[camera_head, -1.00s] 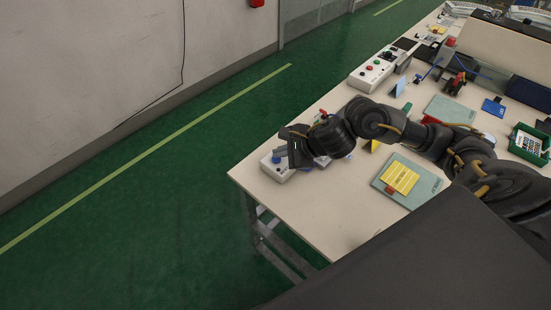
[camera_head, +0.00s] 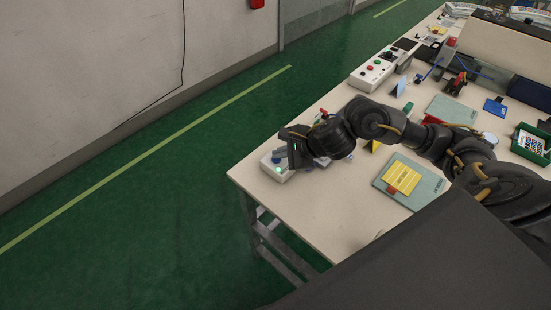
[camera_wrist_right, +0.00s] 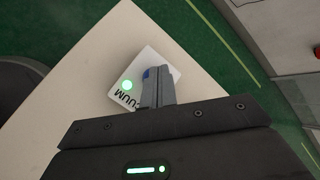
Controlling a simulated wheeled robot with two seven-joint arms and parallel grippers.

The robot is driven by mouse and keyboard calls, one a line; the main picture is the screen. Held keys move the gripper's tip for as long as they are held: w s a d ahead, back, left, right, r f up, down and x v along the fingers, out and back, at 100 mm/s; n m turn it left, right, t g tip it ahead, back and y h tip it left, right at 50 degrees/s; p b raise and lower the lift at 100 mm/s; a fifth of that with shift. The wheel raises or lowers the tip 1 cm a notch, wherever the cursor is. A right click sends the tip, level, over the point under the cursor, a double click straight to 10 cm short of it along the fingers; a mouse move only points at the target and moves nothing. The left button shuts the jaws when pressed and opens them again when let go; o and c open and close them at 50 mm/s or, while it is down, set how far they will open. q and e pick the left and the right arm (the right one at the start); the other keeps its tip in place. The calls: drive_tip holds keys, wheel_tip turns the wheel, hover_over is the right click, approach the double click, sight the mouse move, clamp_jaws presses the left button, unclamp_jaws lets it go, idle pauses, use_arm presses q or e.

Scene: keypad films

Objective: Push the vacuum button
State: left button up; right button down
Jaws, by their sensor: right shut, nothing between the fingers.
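The vacuum box (camera_head: 268,166) is a small white control box at the table's near left corner. Its lamp (camera_head: 279,170) glows green. In the right wrist view the box (camera_wrist_right: 168,62) shows part of a label reading "CUUM", the lit green lamp (camera_wrist_right: 127,85) and a blue button (camera_wrist_right: 146,74). My right gripper (camera_head: 281,155) is over the box with its fingers shut and empty. In the wrist view the fingertips (camera_wrist_right: 157,72) are at the blue button and hide part of it. I cannot tell whether they touch it. My left gripper is out of view.
A teal board (camera_head: 428,183) with a yellow piece (camera_head: 404,177) lies on the table (camera_head: 320,212). Another control box (camera_head: 373,70) with buttons stands farther back. A green bin (camera_head: 530,144) is at the right.

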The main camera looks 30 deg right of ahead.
sight(280, 160)
drive_tip(key=shift+r, duration=0.4)
drive_tip(key=shift+r, duration=0.15)
wheel_tip(280, 160, up, 6)
drive_tip(key=p, duration=0.4)
drive_tip(key=shift+p, duration=0.35)
